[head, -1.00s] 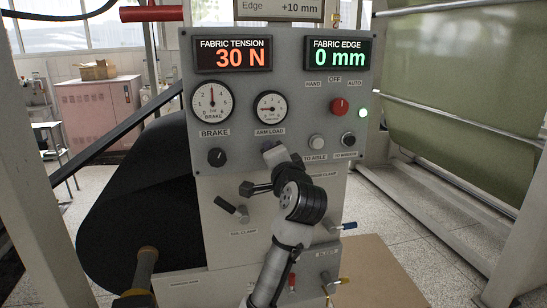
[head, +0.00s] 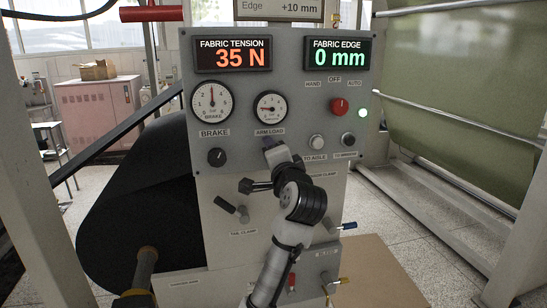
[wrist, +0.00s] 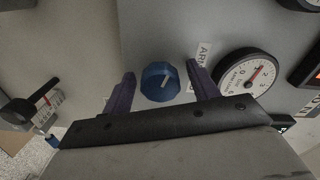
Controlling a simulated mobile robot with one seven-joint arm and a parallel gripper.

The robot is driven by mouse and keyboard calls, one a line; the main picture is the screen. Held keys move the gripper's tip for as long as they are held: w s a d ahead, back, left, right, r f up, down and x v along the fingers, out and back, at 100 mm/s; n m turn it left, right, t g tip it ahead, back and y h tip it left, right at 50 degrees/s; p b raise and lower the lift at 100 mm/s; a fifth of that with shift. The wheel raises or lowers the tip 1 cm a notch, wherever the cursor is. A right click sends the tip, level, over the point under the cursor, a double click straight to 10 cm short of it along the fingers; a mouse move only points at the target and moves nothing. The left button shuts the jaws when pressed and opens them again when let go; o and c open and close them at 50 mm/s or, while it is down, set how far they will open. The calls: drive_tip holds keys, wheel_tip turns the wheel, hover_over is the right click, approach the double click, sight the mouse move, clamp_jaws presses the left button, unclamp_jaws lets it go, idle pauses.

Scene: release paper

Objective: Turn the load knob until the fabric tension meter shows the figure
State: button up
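In the head view my gripper (head: 272,147) is at the panel under the ARM LOAD gauge (head: 271,108) and hides the knob. The fabric tension meter (head: 233,55) reads 35 N in orange. The arm load gauge also shows in the wrist view (wrist: 246,76).
The fabric edge meter (head: 338,53) reads 0 mm. A placard (head: 280,9) at the top shows "Edge +10 mm"; its upper part is cut off. A brake knob (head: 216,157), a red selector (head: 340,106) and a clamp lever (head: 227,206) are nearby.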

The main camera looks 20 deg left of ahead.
drive_tip(key=b+v, duration=0.4)
drive_tip(key=v, duration=0.9)
drive_tip(key=shift+s+d, duration=0.25)
drive_tip(key=shift+s, duration=0.1)
